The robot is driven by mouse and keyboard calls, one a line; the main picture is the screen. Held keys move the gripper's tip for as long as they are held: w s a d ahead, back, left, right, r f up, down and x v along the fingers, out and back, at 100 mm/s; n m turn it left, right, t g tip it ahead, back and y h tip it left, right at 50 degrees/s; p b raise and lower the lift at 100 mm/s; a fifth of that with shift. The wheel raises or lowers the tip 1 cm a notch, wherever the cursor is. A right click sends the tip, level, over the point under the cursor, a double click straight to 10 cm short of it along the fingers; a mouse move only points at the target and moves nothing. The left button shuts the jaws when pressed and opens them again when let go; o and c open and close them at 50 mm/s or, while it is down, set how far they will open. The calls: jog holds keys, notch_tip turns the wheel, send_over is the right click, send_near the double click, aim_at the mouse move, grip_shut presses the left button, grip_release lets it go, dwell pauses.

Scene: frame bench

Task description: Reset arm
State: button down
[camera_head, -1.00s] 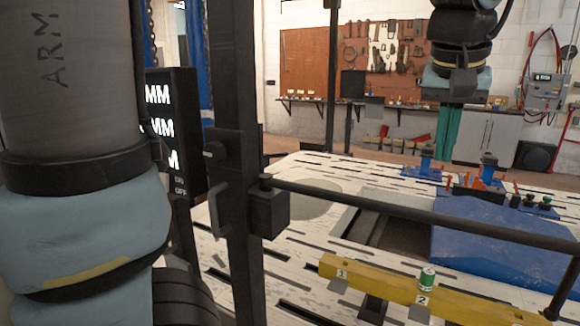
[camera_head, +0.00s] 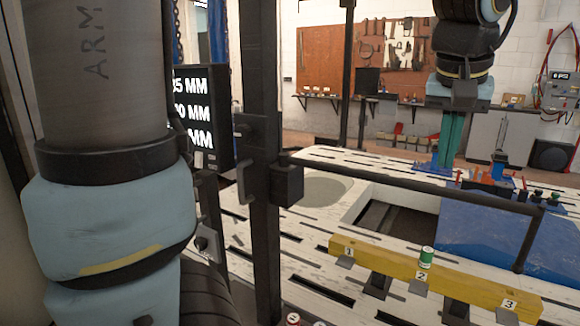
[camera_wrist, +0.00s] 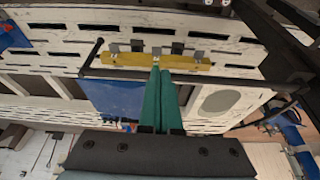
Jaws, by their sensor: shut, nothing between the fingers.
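My gripper (camera_head: 441,166) hangs on my arm at the upper right of the head view, its green fingers pointing down and closed together. The wrist view also shows my gripper (camera_wrist: 157,70), its two green fingers meeting at the tips with nothing between them. In that view the tips overlap the yellow beam (camera_wrist: 120,59), but how far apart they are is unclear.
A black post (camera_head: 264,215) and a horizontal bar (camera_head: 400,186) stand before the slotted white bench (camera_head: 285,245). A blue panel (camera_head: 480,235) with small fixtures lies at right. A black display (camera_head: 203,115) is at left. The bench has a dark rectangular opening (camera_head: 400,220).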

jog(key=w+a+f+n+y, duration=0.1)
jog(key=w+a+f, duration=0.25)
jog(key=a, duration=0.25)
jog(key=w+a+f+n+g, duration=0.1)
jog(key=w+a+f, duration=0.1)
jog(key=a+f, duration=0.35)
jog(key=w+a+f+n+y, duration=0.1)
jog(key=w+a+f, duration=0.2)
jog(key=a, duration=0.3)
jog(key=s+a+f+n, duration=0.1)
jog(key=a+f, duration=0.3)
jog(key=a, duration=0.3)
jog(key=s+a+f+n, duration=0.1)
jog(key=a+f, duration=0.3)
jog(key=a, duration=0.3)
jog(key=shift+s+f+g, duration=0.25)
jog(key=shift+s+g, duration=0.1)
jog(key=shift+g, duration=0.05)
